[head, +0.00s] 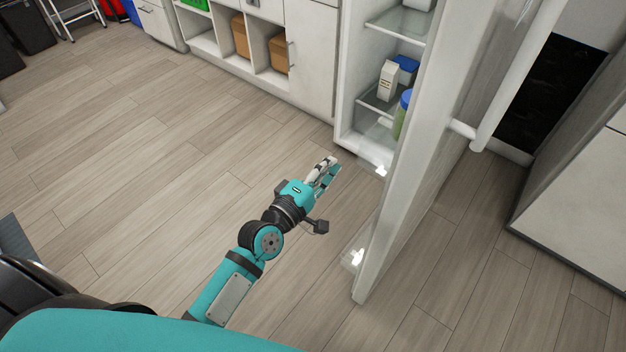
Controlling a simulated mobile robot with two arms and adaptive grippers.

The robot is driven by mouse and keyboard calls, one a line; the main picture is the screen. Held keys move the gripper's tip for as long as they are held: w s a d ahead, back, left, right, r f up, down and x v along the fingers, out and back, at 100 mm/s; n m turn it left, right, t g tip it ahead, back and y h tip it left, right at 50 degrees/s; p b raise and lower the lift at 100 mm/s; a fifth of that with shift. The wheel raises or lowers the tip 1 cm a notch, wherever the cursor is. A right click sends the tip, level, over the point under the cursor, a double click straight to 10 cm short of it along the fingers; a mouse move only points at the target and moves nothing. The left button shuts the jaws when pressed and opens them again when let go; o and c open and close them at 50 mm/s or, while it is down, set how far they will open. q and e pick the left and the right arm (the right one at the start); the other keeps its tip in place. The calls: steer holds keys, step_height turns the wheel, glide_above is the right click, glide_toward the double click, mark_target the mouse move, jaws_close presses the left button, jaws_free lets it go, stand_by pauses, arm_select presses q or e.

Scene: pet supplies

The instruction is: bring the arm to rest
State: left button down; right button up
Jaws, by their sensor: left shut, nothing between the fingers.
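My left arm reaches up from the bottom of the head view over the wooden floor. Its left gripper (327,171) is shut and empty, in front of the open fridge (347,119) and to the left of its open door (418,145). In the picture it is apart from the door's edge. My right gripper is not in view.
The open door, with a long white handle (520,75), stands to the right. Fridge shelves hold a white carton (387,82) and a green jar with a blue lid (402,115). White cabinets (311,60) line the back. The floor (150,170) at left is clear.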

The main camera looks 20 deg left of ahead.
arm_select(q)
steer(key=v, duration=0.6)
steer(key=shift+s, duration=0.4)
